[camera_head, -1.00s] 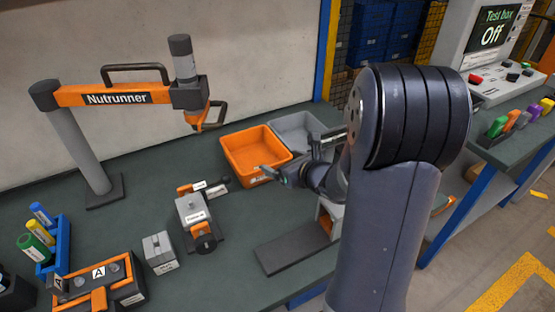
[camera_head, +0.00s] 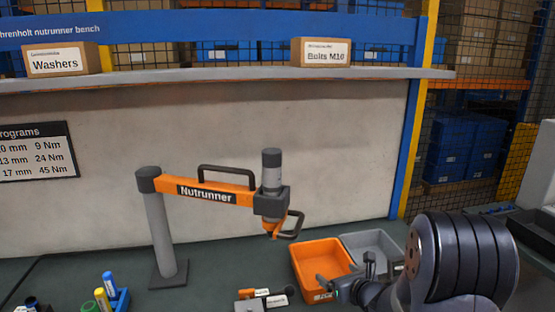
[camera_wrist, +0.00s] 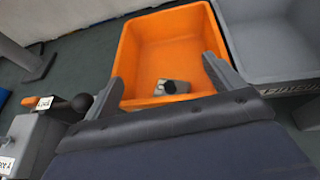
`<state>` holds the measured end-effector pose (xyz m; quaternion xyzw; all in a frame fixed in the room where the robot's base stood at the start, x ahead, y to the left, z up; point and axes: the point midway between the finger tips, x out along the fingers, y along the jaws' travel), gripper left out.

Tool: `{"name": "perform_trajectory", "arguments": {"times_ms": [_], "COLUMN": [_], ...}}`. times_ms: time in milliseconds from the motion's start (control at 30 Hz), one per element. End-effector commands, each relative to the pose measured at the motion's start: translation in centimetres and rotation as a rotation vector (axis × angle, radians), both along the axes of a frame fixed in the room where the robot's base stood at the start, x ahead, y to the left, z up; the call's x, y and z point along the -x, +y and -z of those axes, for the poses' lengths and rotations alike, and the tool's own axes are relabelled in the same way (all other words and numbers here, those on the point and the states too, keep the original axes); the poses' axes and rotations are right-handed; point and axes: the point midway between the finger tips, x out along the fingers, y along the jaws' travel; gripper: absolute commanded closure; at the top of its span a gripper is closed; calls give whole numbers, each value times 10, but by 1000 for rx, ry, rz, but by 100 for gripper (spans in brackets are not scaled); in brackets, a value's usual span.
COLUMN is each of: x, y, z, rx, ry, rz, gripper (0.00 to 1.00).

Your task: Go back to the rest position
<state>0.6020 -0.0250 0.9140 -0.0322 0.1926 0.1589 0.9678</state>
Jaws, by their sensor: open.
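My gripper (camera_head: 347,282) is at the lower right in the head view, just in front of the orange bin (camera_head: 318,262). In the wrist view its two fingers (camera_wrist: 163,82) stand apart at the near side of the orange bin (camera_wrist: 128,52), with nothing between them. A small grey and dark part (camera_wrist: 172,87) lies inside that bin. My arm fills the lower right corner of the head view.
A grey bin (camera_head: 370,244) stands right of the orange one. The orange nutrunner (camera_head: 215,190) hangs from its post (camera_head: 165,240) at the left. Small tools and a blue holder (camera_head: 119,300) are at the bench front. A shelf (camera_head: 200,75) with boxes runs above.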

Motion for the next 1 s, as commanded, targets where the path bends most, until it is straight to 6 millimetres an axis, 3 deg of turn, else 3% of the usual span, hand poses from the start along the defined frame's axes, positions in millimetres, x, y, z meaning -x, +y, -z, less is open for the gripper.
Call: {"name": "perform_trajectory", "arguments": {"times_ms": [267, 500, 1000], "x": [-38, -38, -37], "y": [14, 13, 13], "z": [21, 30, 28], "rx": [0, 0, -1], "ry": [1, -1, 0], "rz": [-1, 0, 0], "gripper": [11, 11, 11]}}
